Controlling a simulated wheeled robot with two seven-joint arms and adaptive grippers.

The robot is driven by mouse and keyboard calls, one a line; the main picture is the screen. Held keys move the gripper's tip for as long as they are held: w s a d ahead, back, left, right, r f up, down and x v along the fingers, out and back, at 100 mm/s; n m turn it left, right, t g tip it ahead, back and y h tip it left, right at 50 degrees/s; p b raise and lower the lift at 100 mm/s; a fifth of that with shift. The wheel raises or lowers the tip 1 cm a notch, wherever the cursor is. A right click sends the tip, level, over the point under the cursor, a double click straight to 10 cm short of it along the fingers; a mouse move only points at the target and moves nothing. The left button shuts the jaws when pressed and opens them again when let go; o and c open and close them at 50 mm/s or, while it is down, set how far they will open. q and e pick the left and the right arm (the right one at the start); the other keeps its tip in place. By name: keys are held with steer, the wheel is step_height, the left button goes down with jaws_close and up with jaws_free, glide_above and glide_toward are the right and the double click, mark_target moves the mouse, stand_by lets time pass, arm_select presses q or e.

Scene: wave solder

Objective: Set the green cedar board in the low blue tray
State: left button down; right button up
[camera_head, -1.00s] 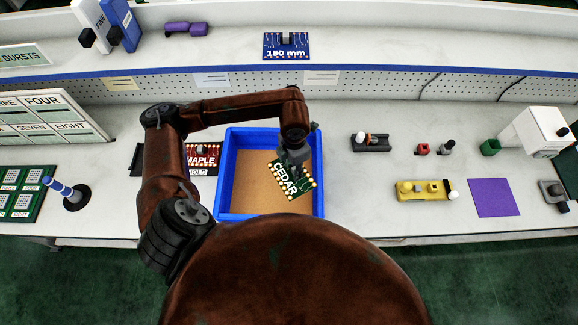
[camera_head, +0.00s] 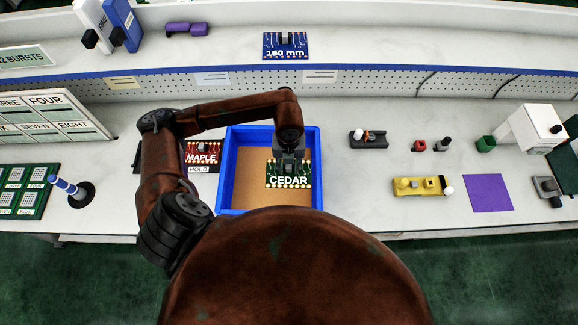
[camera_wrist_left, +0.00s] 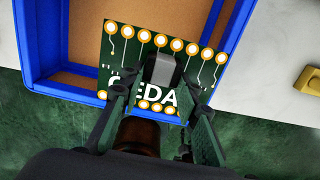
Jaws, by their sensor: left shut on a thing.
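The green cedar board (camera_head: 289,180) has white lettering and gold pads along its edges. My left gripper (camera_head: 289,157) is shut on the grey block on this board, and the board hangs over the right part of the low blue tray (camera_head: 230,170). The tray has blue walls and a brown floor. In the left wrist view the board (camera_wrist_left: 150,75) sits between the fingers (camera_wrist_left: 155,85), covering part of the tray floor and its near wall (camera_wrist_left: 60,88). I cannot tell the exact gap between board and floor. My right gripper is not in view.
A red maple board (camera_head: 203,152) lies on a dark mat left of the tray. A blue and white post (camera_head: 70,190) stands further left. A yellow fixture (camera_head: 420,186) and a purple square (camera_head: 488,192) lie to the right. The bench between tray and fixture is clear.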

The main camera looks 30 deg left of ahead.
arm_select(q)
steer(key=shift+f+b, duration=0.2)
steer(key=shift+b, duration=0.1)
steer(key=shift+f+b, duration=0.6)
steer(key=shift+f, duration=0.15)
steer(key=b, duration=1.2)
glide_above(289, 193)
step_height(289, 193, down, 16)
steer(key=shift+a+f, duration=0.1)
steer(key=shift+f+b, duration=0.55)
steer(key=shift+f, duration=0.05)
steer(key=shift+f+b, duration=0.3)
steer(key=shift+f, duration=0.15)
steer(key=c, duration=1.4)
jaws_free()
